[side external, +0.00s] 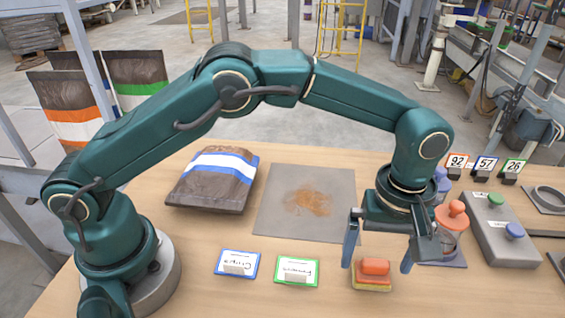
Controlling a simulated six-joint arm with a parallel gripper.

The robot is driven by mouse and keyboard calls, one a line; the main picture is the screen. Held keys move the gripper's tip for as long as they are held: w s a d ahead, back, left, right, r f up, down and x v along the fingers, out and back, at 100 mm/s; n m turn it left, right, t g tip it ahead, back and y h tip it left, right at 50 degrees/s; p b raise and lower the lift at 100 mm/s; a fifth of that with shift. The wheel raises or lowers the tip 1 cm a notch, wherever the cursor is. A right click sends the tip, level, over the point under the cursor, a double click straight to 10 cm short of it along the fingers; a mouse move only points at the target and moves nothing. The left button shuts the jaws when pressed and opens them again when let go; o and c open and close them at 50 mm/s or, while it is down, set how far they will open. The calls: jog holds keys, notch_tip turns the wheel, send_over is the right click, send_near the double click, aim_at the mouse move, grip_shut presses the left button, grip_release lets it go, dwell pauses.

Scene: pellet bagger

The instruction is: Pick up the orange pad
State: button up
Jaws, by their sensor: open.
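My gripper (378,268) is open and points down. Its two fingers show to the left and right of the orange pad, with a clear gap between them. Both fingertips appear close to the pad's height, but I cannot tell their exact depth relative to it. Nothing is held.
A jar with an orange knob (452,215) stands close behind the right finger. A grey control box (503,230) is further right. Two cards (297,271) lie left of the pad. A bag (213,180) and a grey mat (275,228) lie behind.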

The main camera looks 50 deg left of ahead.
jog(key=shift+f, duration=0.9)
jog(key=c, duration=1.4)
jog(key=shift+r, duration=0.1)
jog(key=shift+c, duration=0.2)
jog(key=shift+r, duration=0.1)
